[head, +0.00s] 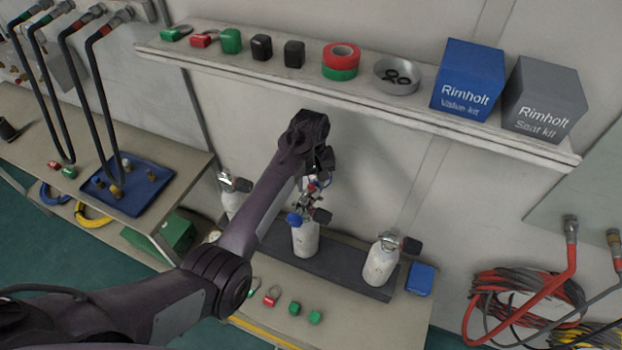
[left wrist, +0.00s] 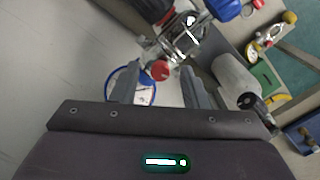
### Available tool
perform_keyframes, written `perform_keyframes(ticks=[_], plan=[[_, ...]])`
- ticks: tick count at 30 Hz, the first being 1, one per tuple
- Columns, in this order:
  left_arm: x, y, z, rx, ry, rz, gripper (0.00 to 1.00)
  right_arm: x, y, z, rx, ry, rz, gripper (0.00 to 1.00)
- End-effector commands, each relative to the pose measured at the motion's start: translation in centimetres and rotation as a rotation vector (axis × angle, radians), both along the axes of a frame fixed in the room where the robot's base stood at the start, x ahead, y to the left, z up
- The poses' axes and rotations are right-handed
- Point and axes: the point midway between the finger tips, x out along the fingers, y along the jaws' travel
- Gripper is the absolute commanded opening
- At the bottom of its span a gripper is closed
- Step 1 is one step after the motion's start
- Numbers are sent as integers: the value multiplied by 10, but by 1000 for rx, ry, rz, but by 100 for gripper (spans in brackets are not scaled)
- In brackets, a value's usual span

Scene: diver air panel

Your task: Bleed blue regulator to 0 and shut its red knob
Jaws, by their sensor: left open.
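The blue regulator sits on the middle white cylinder (head: 305,240); its blue knob (head: 294,219) shows in the head view. My left gripper (head: 322,172) is above and beside this regulator, pointing down. In the left wrist view my left gripper's two fingers (left wrist: 163,82) stand apart. The red knob (left wrist: 160,70) shows between the fingertips, and I cannot tell if they touch it. A blue-rimmed gauge (left wrist: 142,88) lies partly behind the left finger, so its needle is not readable. The metal regulator body (left wrist: 182,38) and a blue knob (left wrist: 224,8) are above. My right gripper is out of view.
Another white cylinder (head: 381,262) stands to the right, and one (head: 234,195) is partly behind my arm. A shelf (head: 420,128) with boxes, tape and caps runs above. Hoses hang at left and right.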

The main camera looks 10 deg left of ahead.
Motion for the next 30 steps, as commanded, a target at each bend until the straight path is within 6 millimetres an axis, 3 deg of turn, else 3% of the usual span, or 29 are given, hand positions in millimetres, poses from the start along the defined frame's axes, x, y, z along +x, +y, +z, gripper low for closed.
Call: perform_keyframes(ticks=[5, 15, 30], plan=[[0, 0, 0, -1, 0, 0, 41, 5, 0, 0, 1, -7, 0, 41], [0, 0, 0, 0, -1, 0, 0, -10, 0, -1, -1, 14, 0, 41], [0, 0, 0, -1, -1, -132, 0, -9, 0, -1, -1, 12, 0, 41]])
